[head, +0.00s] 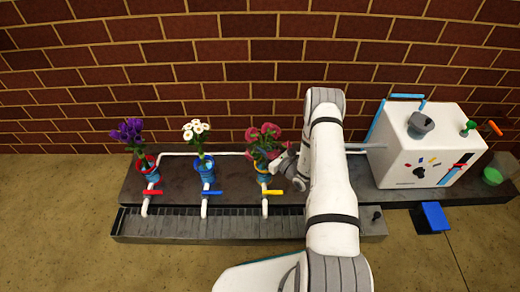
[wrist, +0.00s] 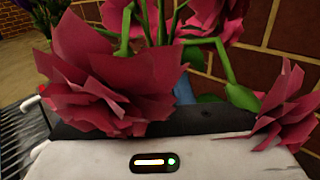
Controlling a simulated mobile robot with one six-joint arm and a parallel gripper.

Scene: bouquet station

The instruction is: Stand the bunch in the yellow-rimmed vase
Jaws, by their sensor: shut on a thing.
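The bunch of dark pink paper flowers (head: 264,139) stands roughly upright at the yellow-rimmed vase (head: 262,166). In the head view its blooms are above the rim; I cannot tell how deep the stems sit. My gripper (head: 285,170) reaches in from the right beside the bunch, just above the vase. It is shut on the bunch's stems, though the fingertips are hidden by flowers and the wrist. In the wrist view, large pink blooms (wrist: 125,70) and green stems fill the picture close to my gripper's housing. The vase is mostly hidden there.
To the left stand a blue-rimmed vase (head: 206,172) with white flowers and a red-rimmed vase (head: 149,166) with purple flowers. Red, blue and yellow (head: 271,192) tap handles stand in front over a drain grate (head: 180,225). A white machine (head: 425,145) is at right, a brick wall behind.

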